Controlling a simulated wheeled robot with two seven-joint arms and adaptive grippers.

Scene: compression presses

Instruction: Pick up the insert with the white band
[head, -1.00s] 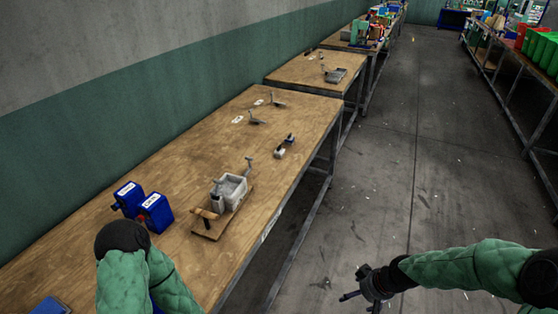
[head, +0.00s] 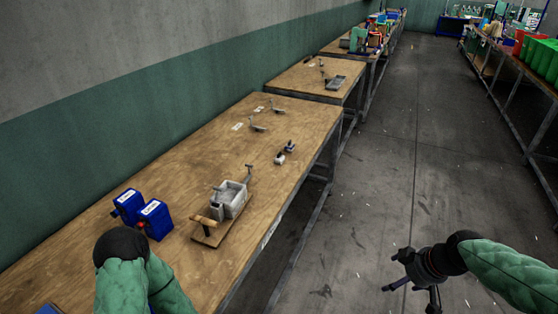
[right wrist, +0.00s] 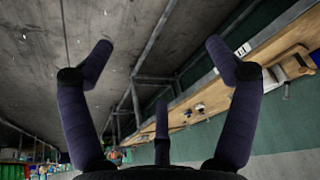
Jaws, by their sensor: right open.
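Two small parts lie near the right edge of the nearest table in the head view. The nearer small part (head: 279,159) looks partly white; the farther small part (head: 290,147) looks mostly dark. They are too small to tell surely which has the white band. A small pale and dark part (right wrist: 199,107) also shows on the table in the right wrist view. My right gripper (head: 394,273) hangs over the aisle, right of the table and well apart from the parts. Its fingers (right wrist: 159,45) are spread and empty. My left arm shows at lower left; its gripper is hidden.
A grey press on a wooden base (head: 208,236) stands near the table's front edge. Two blue boxes (head: 155,220) stand left of it. Small levers (head: 256,126) and white labels lie farther back. More tables (head: 300,80) line the wall. The aisle floor (head: 410,180) is clear.

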